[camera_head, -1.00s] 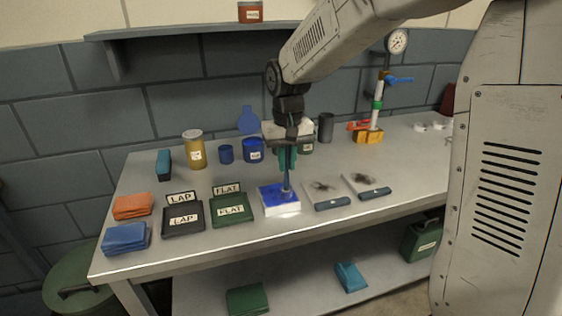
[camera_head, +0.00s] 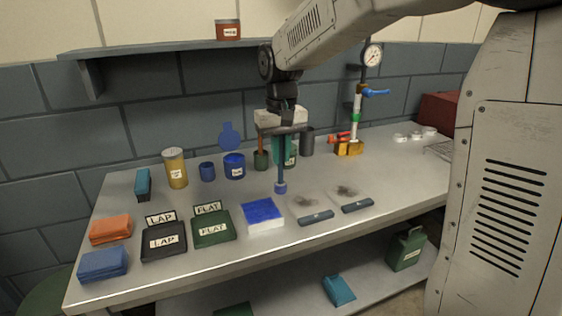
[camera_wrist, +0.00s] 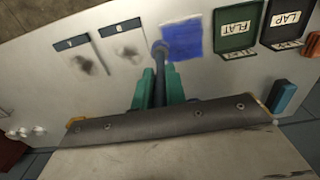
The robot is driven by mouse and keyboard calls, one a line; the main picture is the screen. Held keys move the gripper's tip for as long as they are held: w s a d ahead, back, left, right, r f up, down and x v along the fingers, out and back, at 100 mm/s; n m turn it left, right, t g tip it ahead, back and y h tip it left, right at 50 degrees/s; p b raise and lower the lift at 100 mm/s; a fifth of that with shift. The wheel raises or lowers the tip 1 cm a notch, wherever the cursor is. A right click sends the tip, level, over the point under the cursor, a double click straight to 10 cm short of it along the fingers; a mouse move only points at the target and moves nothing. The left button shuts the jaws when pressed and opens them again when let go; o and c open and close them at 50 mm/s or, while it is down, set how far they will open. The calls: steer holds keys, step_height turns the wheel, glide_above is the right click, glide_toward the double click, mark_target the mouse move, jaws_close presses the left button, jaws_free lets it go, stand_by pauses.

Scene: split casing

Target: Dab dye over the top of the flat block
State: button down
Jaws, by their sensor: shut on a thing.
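The flat block (camera_head: 263,225) is white-sided and lies on the bench, its top covered in blue. It also shows in the wrist view (camera_wrist: 187,40). My gripper (camera_head: 282,149) is shut on a thin dark dauber (camera_head: 281,175) with a blue-tinged round tip, held upright. The dauber also shows in the wrist view (camera_wrist: 159,70). Its tip is to the right of the block in the head view, apart from it; its exact height above the bench is hard to tell. A blue pot (camera_head: 235,170), perhaps the dye, stands behind the block.
Two smudged pale sheets with dark bars (camera_head: 316,218) lie right of the block. The green FLAT case (camera_head: 214,231) and black LAP case (camera_head: 163,243) lie left. A gauge stand (camera_head: 355,125) stands at the back right. Jars line the back.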

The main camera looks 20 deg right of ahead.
steer(key=shift+r, duration=0.9)
